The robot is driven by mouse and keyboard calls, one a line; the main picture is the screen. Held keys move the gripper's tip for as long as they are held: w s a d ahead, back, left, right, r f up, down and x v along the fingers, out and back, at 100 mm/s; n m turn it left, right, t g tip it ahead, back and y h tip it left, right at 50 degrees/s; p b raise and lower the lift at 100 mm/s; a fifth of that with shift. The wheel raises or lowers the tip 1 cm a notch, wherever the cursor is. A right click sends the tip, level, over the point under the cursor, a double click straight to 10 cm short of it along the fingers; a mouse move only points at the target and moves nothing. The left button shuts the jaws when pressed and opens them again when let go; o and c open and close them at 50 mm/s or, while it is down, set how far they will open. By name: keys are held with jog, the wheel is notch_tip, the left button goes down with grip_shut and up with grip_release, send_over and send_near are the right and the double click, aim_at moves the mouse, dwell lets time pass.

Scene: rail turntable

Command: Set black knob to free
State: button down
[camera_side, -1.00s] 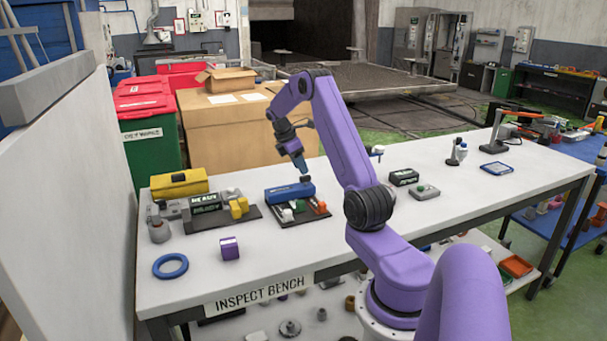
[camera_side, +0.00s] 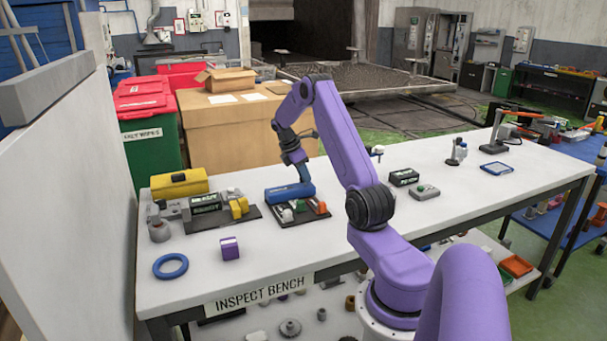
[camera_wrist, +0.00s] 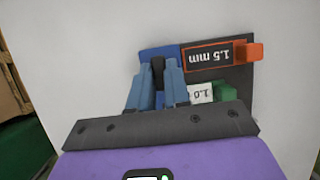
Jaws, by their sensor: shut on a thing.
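The blue device (camera_side: 278,194) stands on a dark plate (camera_side: 303,217) at the middle left of the bench. My gripper (camera_side: 306,180) points down at the right end of the blue device. In the wrist view, my gripper (camera_wrist: 158,62) has its two blue fingers closed on either side of the black knob (camera_wrist: 158,72). Only a narrow strip of the knob shows between the fingers, so its setting cannot be read. A "1.5 mm" label with an orange tab (camera_wrist: 254,51) and a green tab (camera_wrist: 226,91) lie beside it.
A black box (camera_side: 404,177) stands to the right. The front middle is clear.

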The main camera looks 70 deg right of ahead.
jog(key=shift+m, duration=0.4)
jog(key=m, duration=0.1)
jog(key=m+y, duration=0.1)
jog(key=m, duration=0.1)
jog(key=shift+w+d+m+g, duration=0.1)
jog(key=shift+w+m+g, duration=0.05)
jog(key=shift+m+g, duration=0.2)
jog(key=m+y, duration=0.1)
jog(key=m, duration=0.1)
jog(key=m+y, duration=0.1)
jog(key=m, duration=0.1)
jog(key=shift+d+m+g, duration=0.15)
jog(key=shift+m+g, duration=0.1)
jog(key=m+y, duration=0.2)
jog(key=m, duration=0.2)
jog(key=shift+d+m, duration=0.1)
jog(key=shift+m, duration=0.2)
jog(key=shift+m+t+y, duration=0.6)
jog(key=shift+m+y, duration=0.1)
jog(key=shift+m, duration=1.4)
jog(key=c, duration=1.1)
grip_release()
